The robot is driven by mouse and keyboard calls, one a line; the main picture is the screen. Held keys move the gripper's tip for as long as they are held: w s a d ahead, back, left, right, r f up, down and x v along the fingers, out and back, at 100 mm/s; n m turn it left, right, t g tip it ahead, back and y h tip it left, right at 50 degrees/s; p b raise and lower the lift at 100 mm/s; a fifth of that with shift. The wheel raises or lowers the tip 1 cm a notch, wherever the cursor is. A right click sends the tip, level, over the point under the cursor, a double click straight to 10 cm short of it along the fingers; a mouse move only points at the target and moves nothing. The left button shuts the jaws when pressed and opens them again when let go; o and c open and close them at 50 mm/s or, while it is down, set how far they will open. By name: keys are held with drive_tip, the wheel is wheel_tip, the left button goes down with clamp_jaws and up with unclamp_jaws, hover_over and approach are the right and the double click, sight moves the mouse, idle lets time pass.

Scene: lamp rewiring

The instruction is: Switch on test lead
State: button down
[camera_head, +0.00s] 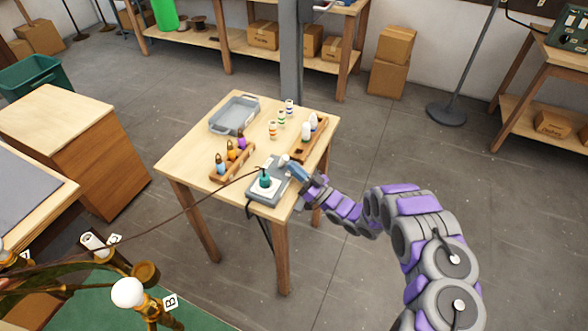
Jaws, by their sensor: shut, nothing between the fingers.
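The test lead station is a grey box (262,193) at the front right of the small wooden table. A teal plug-like piece (265,178) stands upright on its pale top, and a thin dark cable runs from it to the lower left. My gripper (285,160) is at the box's upper right, close to a small pale part there. The fingers are shut with nothing visible between them. They look close to the box, but I cannot tell whether they touch it. A switch cannot be made out, as the gripper covers that corner.
On the table (190,158) are a grey tray (212,127), a wooden rack with several coloured pieces (232,152), several striped spools and a rack with white bulbs (306,131). A brass lamp marked B (145,297) stands at lower left. The table's left front is clear.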

drive_tip(key=shift+w+a+r, duration=0.15)
drive_tip(key=shift+w+a, duration=0.05)
drive_tip(key=shift+a, duration=0.1)
drive_tip(key=shift+r, duration=0.1)
